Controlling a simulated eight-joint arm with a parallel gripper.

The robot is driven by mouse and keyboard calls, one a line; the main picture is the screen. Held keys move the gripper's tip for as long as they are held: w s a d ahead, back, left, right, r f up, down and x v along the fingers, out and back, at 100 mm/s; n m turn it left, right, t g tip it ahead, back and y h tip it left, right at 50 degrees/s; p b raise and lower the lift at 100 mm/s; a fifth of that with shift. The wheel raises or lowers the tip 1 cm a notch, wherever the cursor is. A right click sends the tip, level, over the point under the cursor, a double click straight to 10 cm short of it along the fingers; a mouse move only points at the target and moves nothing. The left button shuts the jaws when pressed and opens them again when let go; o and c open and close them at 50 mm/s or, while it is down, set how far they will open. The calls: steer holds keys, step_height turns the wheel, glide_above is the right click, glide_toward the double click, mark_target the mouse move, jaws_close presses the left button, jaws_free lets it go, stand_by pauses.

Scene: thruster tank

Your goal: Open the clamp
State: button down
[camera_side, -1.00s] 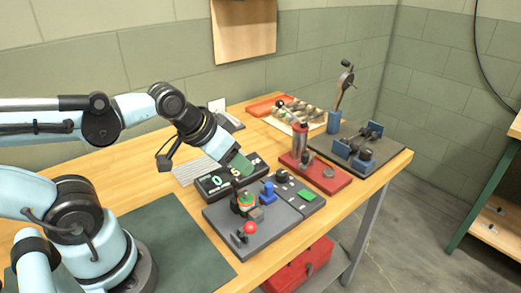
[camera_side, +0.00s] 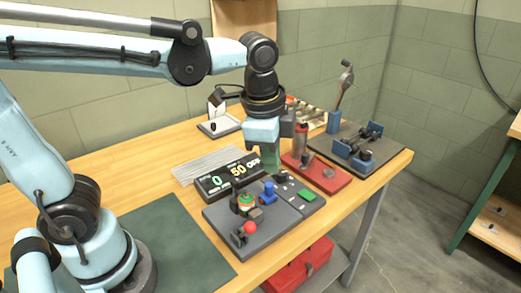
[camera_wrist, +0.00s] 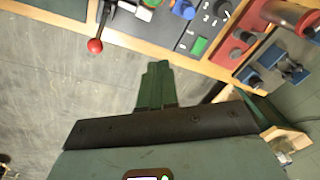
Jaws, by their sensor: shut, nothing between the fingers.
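Blue blocks with dark bars and knobs, which may be the clamp (camera_side: 358,148), sit on a dark plate at the right of the bench. They also show at the right of the wrist view (camera_wrist: 283,66); I cannot tell whether the clamp is open or shut.
A control panel (camera_side: 250,229) has a red-ball lever (camera_side: 250,228), a blue knob (camera_side: 269,191) and a green button (camera_side: 307,194). A display box (camera_side: 225,183) stands behind it. A tall lever (camera_side: 341,95) rises at the back.

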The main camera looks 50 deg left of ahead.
mark_target(245, 231)
steer(key=d+m+g+y, duration=0.3)
steer(key=d+m+g, duration=0.2)
steer(key=d+m, duration=0.7)
steer(key=shift+w+r+m+y, duration=0.15)
steer(key=shift+r+m+y, duration=0.15)
steer(key=shift+m+y, duration=0.15)
steer(key=shift+d, duration=0.1)
steer(key=s+a+f, duration=0.5)
steer(key=a+f, duration=0.1)
steer(key=f, duration=0.2)
steer(key=shift+s+f, duration=0.25)
steer(key=shift+f, duration=0.05)
steer(key=shift+a, duration=0.1)
steer(key=shift+a+r+h, duration=0.2)
steer(key=shift+a+h, duration=0.05)
steer(key=shift+h, duration=0.5)
